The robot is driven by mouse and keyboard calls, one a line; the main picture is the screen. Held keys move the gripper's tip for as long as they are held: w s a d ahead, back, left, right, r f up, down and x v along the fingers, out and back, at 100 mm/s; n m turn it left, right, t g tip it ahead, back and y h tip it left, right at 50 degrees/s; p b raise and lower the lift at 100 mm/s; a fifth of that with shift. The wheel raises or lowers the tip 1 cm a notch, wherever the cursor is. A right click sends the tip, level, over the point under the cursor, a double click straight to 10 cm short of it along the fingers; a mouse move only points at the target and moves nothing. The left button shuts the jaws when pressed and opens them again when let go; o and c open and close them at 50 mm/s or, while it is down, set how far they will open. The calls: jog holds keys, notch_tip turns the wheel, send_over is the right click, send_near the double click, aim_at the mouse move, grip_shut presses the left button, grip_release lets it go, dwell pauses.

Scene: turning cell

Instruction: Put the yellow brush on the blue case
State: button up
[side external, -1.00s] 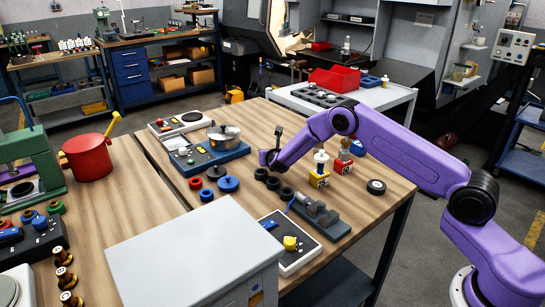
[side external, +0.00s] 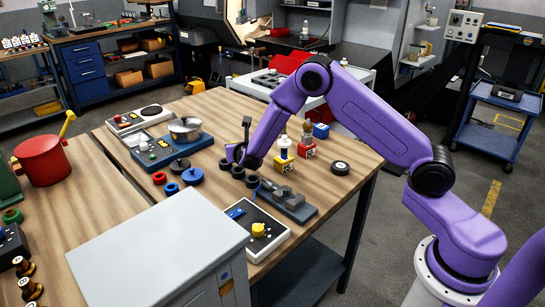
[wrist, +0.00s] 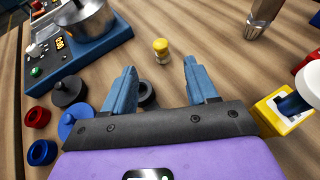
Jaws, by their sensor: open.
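A small upright piece with a yellow top (wrist: 161,48), which looks like the yellow brush, stands on the wood table in the wrist view. My gripper (wrist: 158,82) is open, and the piece is ahead of its fingertips, roughly between their lines and apart from them. In the side view my gripper (side external: 238,155) is low over the table near the black rings, and I cannot make out the brush there. A blue block (side external: 320,130), which looks like the blue case, sits at the table's far right behind the red block. The wrist view does not show it.
The yellow block (wrist: 284,108) with a white and blue piece is close right of my gripper. The red block (side external: 307,151) carries a tall piece. The pot (side external: 185,129) stands left. Dark rings (side external: 237,171) lie beneath. A metal-and-brown piece (wrist: 263,18) stands farther off.

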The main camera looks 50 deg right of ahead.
jog(key=s+a+r+m+g+y, duration=0.1)
jog(key=s+r+m+g, duration=0.1)
jog(key=s, duration=0.8)
jog(key=s+a+r+m+g+y, duration=0.1)
jog(key=s+r+m, duration=0.3)
jog(key=s, duration=0.6)
jog(key=s+a+r+m+g, duration=0.2)
jog(key=s+r+m+g, duration=0.1)
jog(key=s+m, duration=0.4)
jog(key=s+g, duration=0.1)
jog(key=s, duration=0.1)
jog(key=shift+s+a+r+y, duration=0.25)
jog(key=shift+s+a+y, duration=0.05)
jog(key=shift+s+y, duration=0.1)
jog(key=s+m+g+y, duration=0.4)
jog(key=s, duration=1.4)
jog(key=shift+s+a+r+g, duration=0.2)
jog(key=shift+a+r+g, duration=0.1)
jog(key=shift+a+r, duration=0.1)
